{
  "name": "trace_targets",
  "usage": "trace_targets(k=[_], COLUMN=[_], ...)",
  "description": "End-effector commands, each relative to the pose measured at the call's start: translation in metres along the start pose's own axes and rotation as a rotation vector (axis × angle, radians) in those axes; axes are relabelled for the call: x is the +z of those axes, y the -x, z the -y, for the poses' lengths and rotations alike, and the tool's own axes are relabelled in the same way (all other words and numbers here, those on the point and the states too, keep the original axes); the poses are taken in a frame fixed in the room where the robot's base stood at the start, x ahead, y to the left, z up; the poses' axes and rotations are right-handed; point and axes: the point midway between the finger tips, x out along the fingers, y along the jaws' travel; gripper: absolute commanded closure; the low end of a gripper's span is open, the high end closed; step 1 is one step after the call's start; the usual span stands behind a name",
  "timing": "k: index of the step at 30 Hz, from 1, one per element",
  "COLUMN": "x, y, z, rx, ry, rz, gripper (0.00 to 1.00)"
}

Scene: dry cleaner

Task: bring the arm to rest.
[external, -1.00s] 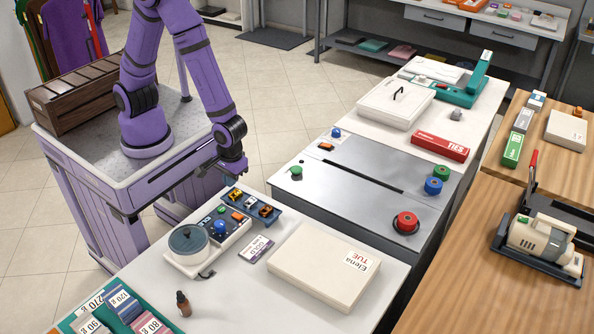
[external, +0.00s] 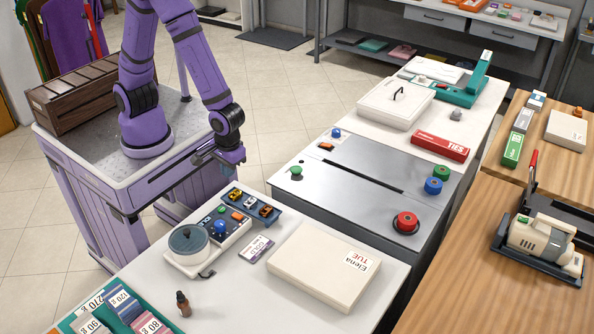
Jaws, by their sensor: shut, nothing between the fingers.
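My purple arm stands on my base at the left in the external view.
A grey press table (external: 360,180) stands beyond. A wooden crate (external: 80,98) rests on my base.

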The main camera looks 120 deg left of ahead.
Motion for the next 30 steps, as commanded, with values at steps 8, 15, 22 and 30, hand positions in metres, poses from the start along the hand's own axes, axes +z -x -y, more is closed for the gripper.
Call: trace_targets(k=[8, 15, 22, 30], x=[0.001, 0.001, 0.001, 0.001], y=[0.079, 0.142, 0.191, 0.233], z=[0.026, 0.063, 0.107, 0.165], rx=[0.114, 0.214, 0.301, 0.382], ry=[-0.278, -0.552, -0.809, -1.104], rz=[0.003, -0.032, -0.103, -0.228], gripper=[1.0, 1.0, 1.0, 1.0])
